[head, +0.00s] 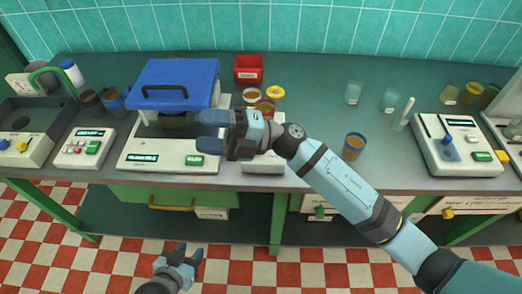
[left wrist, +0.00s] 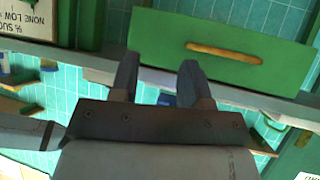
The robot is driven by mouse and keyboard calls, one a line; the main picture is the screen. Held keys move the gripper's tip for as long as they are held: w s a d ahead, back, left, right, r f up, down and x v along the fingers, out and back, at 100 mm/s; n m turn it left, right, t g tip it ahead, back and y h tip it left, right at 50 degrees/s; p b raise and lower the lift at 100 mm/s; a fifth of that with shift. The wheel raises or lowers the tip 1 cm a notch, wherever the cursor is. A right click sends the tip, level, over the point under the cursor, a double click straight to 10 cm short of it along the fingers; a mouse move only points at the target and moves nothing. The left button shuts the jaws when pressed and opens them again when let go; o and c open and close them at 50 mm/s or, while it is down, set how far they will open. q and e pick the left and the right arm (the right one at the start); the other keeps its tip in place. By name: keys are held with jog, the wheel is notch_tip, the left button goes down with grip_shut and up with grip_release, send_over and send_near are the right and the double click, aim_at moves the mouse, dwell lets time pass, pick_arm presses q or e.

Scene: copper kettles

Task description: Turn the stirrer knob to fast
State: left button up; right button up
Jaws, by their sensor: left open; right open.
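A low white unit (head: 262,168) stands near the bench's front edge, mostly hidden behind my right gripper and forearm. It may be the stirrer, but I cannot make out a knob on it. My right gripper (head: 207,131) is open, its fingers pointing left in front of the blue-lidded machine (head: 180,84); whether they touch it I cannot tell. My left gripper (head: 187,252) is open and empty, low in front of the bench, above the checkered floor. Its spread fingers also show in the left wrist view (left wrist: 158,72), with the green drawer (left wrist: 225,65) beyond.
A white device with a blue lever (head: 447,141) stands at right. At left are a keypad unit (head: 82,148) and a device with blue and yellow knobs (head: 22,147). A red bin (head: 248,68), cups and a brown-filled glass (head: 353,147) stand on the bench (head: 310,75).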

notch_tip(320, 180, down, 6)
jog(key=w+n+g+h+b, duration=0.2)
jog(key=n+g+h+b, duration=0.15)
jog(key=n+h, duration=0.7)
jog(key=w+d+m+t+h+b, duration=0.2)
jog(key=w+d+t+h+b, duration=0.1)
jog(key=w+d+t+h, duration=0.55)
jog(key=f, duration=0.4)
jog(key=w+f+g+h, duration=0.1)
jog(key=f, duration=0.3)
jog(key=w+f+h, duration=0.1)
jog(key=f, duration=0.3)
jog(key=shift+w+d+g, duration=0.2)
jog(key=shift+d+g, duration=0.1)
jog(key=shift+d, duration=0.05)
jog(key=shift+f, duration=0.6)
